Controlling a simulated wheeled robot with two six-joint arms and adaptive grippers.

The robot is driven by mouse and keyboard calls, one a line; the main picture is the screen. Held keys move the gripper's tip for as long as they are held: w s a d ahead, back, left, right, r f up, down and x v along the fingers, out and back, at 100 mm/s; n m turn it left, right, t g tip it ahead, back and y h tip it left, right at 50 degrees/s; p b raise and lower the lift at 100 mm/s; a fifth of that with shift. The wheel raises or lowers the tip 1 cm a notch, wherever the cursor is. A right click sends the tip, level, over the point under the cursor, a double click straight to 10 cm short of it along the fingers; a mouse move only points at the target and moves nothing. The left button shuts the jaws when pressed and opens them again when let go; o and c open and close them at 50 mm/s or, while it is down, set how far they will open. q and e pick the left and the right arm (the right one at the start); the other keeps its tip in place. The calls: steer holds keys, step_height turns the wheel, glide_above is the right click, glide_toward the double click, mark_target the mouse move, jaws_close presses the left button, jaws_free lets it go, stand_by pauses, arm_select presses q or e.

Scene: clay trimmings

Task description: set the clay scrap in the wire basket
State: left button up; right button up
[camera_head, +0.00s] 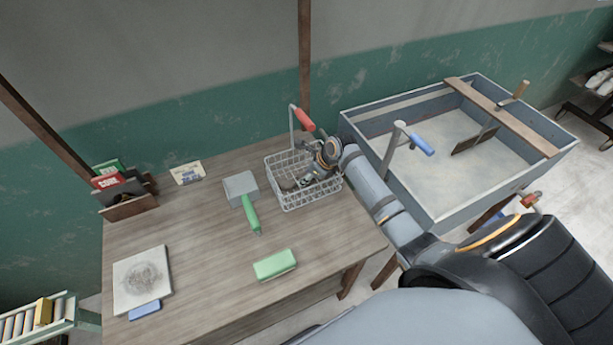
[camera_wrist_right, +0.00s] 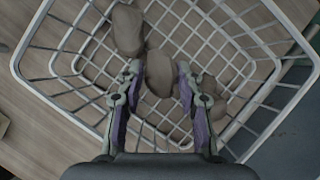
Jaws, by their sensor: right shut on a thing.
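The wire basket (camera_head: 308,197) stands near the back right of the wooden table, and its white grid fills much of the right wrist view (camera_wrist_right: 62,88). My right gripper (camera_head: 314,180) reaches down into it from the right. In the right wrist view the purple-padded fingers are shut on a greyish-brown clay scrap (camera_wrist_right: 160,72). It is inside the basket's outline; I cannot tell whether it touches the bottom. Another clay lump (camera_wrist_right: 127,30) lies just beyond it, and more clay (camera_wrist_right: 212,95) shows to the right, partly behind a finger. My left gripper is out of view.
The basket has an upright handle with a red grip (camera_head: 303,119). A green-handled tool (camera_head: 250,208), a green block (camera_head: 275,264) and a pale slab (camera_head: 141,281) lie on the table (camera_head: 205,300). A grey trough (camera_head: 440,210) stands close to the right.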

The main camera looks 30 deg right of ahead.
steer(key=shift+w+a+r+g+p, duration=0.1)
steer(key=shift+r+g+p, duration=0.3)
steer(key=shift+g, duration=0.2)
steer(key=shift+f+g, duration=0.1)
steer(key=shift+g, duration=0.8)
steer(key=shift+f, duration=0.95)
steer(key=o, duration=1.2)
steer(key=v, duration=0.7)
steer(key=shift+d+r, duration=0.2)
steer(key=shift+r, duration=0.05)
